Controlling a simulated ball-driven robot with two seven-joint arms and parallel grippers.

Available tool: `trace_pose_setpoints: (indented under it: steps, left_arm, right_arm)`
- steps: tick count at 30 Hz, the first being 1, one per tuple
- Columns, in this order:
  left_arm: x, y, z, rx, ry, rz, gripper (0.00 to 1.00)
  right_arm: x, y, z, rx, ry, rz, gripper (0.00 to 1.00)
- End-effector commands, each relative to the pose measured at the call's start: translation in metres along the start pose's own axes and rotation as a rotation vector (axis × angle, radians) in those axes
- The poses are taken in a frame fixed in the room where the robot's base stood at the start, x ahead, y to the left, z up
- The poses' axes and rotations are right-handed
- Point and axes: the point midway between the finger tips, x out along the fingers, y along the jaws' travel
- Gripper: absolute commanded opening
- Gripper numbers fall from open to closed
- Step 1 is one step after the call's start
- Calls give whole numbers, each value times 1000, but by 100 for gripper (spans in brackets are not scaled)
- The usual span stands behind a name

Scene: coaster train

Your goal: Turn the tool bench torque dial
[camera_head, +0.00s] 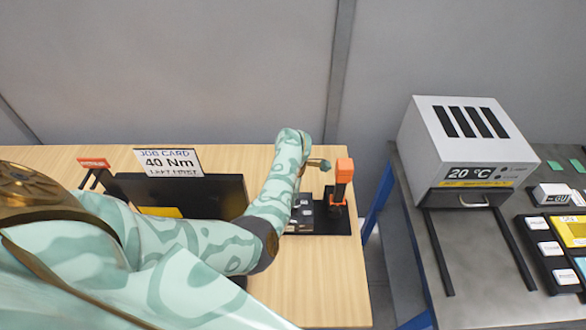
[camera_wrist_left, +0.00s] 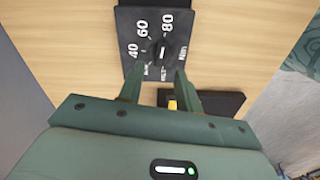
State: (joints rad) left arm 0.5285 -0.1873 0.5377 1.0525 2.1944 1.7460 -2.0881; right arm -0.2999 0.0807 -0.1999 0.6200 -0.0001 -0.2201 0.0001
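In the left wrist view, a black dial panel (camera_wrist_left: 185,52) with white marks 40, 60 and 80 lies on the wooden bench top (camera_wrist_left: 60,45). The dark dial knob (camera_wrist_left: 160,50) has a light pointer line; its exact setting is hard to read. My left gripper (camera_wrist_left: 158,76) is open, its two fingers apart and pointing at the panel's near edge. Nothing is held between them. In the head view my patterned left arm crosses the bench, and I cannot make out the dial there. A white job card (camera_head: 168,160) reads 40 Nm. My right gripper is not seen.
An orange-topped tool (camera_head: 344,170) stands on a black base (camera_head: 335,226) right of my arm. A black case (camera_head: 215,190) sits left of it. A grey oven (camera_head: 450,150) reading 20 °C stands on a separate dark table (camera_head: 480,255), across a gap.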

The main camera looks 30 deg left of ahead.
Motion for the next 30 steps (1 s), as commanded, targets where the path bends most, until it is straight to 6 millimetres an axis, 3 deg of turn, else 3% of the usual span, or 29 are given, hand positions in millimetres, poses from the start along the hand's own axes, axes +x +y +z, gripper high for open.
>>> trace_pose_setpoints:
  steps: [1,6,12,18,30]
  left_arm:
    - [-19,0,0,-2,-1,3,35]
    - [-64,1,0,-1,-1,3,35]
    - [-97,1,1,0,0,1,35]
    - [-106,0,1,0,-1,0,35]
    - [-106,0,1,0,-1,0,35]
  right_arm:
    - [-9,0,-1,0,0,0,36]
    - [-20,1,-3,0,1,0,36]
    - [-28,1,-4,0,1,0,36]
    - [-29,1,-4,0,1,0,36]
    - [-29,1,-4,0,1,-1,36]
